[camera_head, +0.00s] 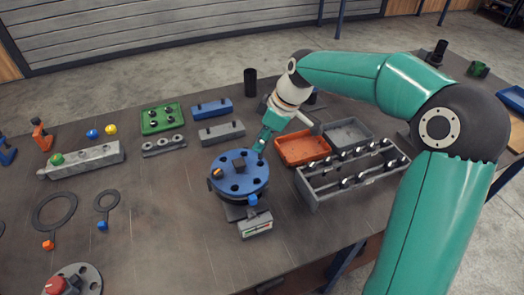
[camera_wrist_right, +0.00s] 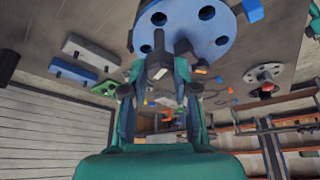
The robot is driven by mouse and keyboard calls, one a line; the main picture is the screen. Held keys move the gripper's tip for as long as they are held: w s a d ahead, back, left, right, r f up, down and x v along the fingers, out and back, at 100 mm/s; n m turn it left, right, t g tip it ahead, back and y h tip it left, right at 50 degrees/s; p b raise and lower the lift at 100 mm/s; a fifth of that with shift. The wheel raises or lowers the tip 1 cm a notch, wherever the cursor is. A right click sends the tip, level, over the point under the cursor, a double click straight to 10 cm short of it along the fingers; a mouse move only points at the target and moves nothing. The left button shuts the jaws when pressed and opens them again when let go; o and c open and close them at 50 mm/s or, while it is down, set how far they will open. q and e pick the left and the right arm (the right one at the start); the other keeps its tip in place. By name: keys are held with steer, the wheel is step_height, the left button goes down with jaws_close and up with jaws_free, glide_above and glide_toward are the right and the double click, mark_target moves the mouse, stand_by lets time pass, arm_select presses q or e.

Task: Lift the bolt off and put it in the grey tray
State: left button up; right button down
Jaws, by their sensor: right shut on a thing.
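The blue flange (camera_head: 239,174) with several holes sits on the pipe stand in the middle of the table. My right gripper (camera_head: 262,141) is at its back right edge. In the right wrist view the gripper (camera_wrist_right: 158,82) is shut on a dark bolt (camera_wrist_right: 157,71), with the blue flange (camera_wrist_right: 208,42) close beyond it. I cannot tell whether the bolt's shank is still in a hole. My left gripper is not in view.
The orange tray (camera_head: 302,148) stands close to the right of the flange. A grey rack (camera_head: 314,188) with several bolts stands in front of both trays. Grey and blue blocks (camera_head: 221,132) lie behind the flange. The table left of the flange has clear room.

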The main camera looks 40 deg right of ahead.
step_height(320, 180, up, 14)
stand_by(0.3)
steer(key=shift+p, duration=0.3)
steer(key=shift+r+p, duration=2.5)
